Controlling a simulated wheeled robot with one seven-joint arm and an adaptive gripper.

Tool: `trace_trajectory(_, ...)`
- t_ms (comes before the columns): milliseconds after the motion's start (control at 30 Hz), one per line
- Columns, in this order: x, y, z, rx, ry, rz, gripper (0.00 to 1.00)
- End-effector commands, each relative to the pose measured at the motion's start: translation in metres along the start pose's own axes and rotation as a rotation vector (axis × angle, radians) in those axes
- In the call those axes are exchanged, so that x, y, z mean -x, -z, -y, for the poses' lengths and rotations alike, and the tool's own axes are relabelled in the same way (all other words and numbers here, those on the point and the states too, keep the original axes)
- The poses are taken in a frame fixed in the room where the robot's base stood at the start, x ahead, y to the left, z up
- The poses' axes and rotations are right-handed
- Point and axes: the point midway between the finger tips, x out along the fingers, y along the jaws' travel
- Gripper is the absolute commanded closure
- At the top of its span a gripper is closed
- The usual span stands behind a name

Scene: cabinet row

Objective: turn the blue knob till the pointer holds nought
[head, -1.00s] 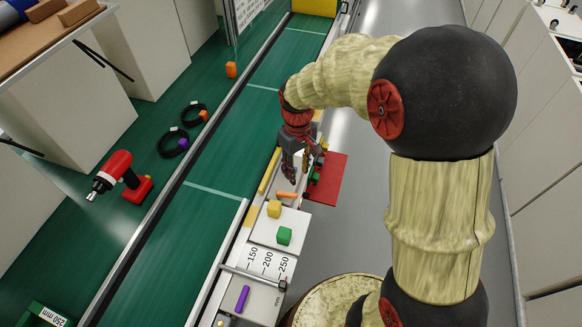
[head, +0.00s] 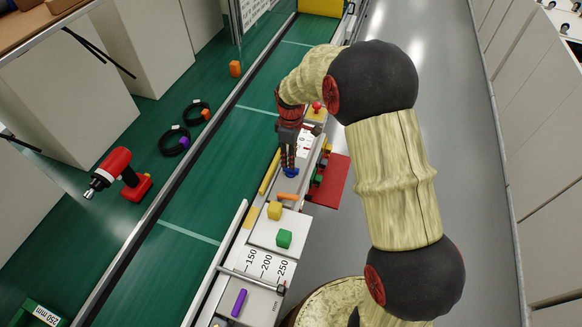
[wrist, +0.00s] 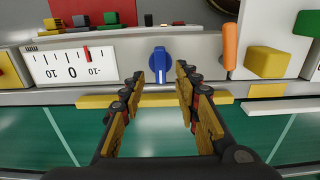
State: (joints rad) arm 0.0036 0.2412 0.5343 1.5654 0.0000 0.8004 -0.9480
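The blue knob (wrist: 160,62) stands out from the panel in the wrist view, with a pale line on its face. In the head view the blue knob (head: 291,172) shows just below my gripper (head: 288,160). In the wrist view my gripper (wrist: 160,88) is open, its fingers to either side of the knob's line and apart from it. The white dial (wrist: 70,66) is left of the knob, marked 10, 0 and -10. Its red pointer (wrist: 87,54) is between 0 and -10, nearer -10.
Right of the knob are an orange bar (wrist: 230,46) and a yellow block (wrist: 268,61). A yellow strip (wrist: 150,100) runs along the panel edge under the knob. In the head view a green block (head: 284,238) and a purple bar (head: 240,301) lie nearer me.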

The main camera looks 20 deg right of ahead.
Motion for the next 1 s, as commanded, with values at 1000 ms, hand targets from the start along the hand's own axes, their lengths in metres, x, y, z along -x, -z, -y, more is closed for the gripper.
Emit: trace_trajectory(1000, -0.053, 0.0, 0.0, -0.002, 0.0, 0.0, 0.89)
